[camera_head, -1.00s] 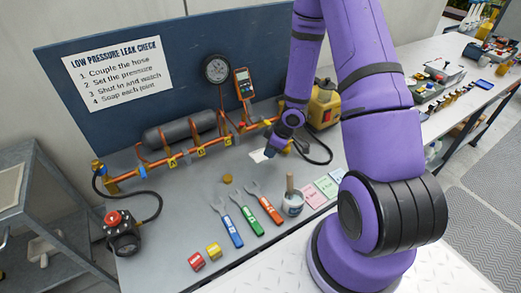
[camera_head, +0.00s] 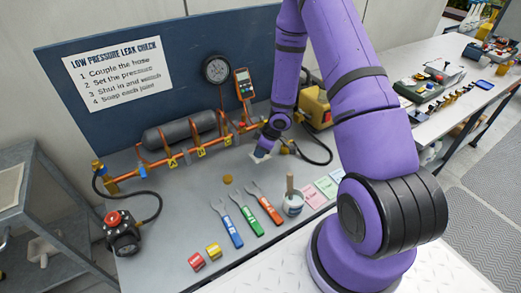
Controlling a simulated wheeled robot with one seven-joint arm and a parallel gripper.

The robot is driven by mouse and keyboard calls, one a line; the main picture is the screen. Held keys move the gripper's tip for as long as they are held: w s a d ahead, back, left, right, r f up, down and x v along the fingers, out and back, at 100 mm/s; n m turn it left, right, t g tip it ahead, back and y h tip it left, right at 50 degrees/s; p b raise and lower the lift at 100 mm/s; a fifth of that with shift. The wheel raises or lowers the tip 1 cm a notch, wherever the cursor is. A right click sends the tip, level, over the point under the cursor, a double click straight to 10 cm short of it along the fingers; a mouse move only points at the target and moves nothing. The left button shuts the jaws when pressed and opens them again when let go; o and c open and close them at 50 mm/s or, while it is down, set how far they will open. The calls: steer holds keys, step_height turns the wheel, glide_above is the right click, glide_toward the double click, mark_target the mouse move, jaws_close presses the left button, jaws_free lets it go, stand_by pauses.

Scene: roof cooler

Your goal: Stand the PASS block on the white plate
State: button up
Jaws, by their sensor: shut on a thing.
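The white plate (camera_head: 262,164) lies on the grey bench below the pipe rig, partly covered by my gripper. My gripper (camera_head: 261,154) points down right over the plate. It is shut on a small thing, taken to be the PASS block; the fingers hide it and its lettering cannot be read. I cannot tell whether it touches the plate. A red block (camera_head: 197,260) and a yellow block (camera_head: 213,250) stand at the bench's front left.
Blue, green and orange wrenches (camera_head: 243,213), a brass disc (camera_head: 228,180) and a pot with a brush (camera_head: 292,202) lie in front of the plate. Coloured cards (camera_head: 325,187) are to the right. The copper pipe rig (camera_head: 190,153) and a black hose (camera_head: 315,158) are close behind.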

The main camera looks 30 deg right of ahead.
steer(key=shift+f, duration=0.1)
steer(key=o, duration=0.9)
steer(key=s+d+r+m+t+h, duration=0.1)
steer(key=s+r+m+h, duration=0.1)
steer(key=r, duration=1)
steer(key=s+d+r+m+t+h, duration=0.1)
steer(key=s+d+r+h, duration=0.15)
steer(key=r, duration=0.95)
steer(key=s+d+r+m+t+h, duration=0.1)
steer(key=r+m+h, duration=0.15)
steer(key=r, duration=0.95)
steer(key=s+a+r+m+y, duration=0.1)
steer(key=s+a+r, duration=0.3)
steer(key=s, duration=0.3)
steer(key=s+a+r+m+y, duration=0.1)
steer(key=s+a+r, duration=0.3)
steer(key=s, duration=0.4)
steer(key=s+a+r+m+g+y, duration=0.1)
steer(key=s+a+r, duration=0.3)
steer(key=s, duration=0.4)
steer(key=shift+s+a+r+m+y, duration=0.1)
steer(key=shift+r+m+y, duration=0.15)
steer(key=shift+y, duration=0.15)
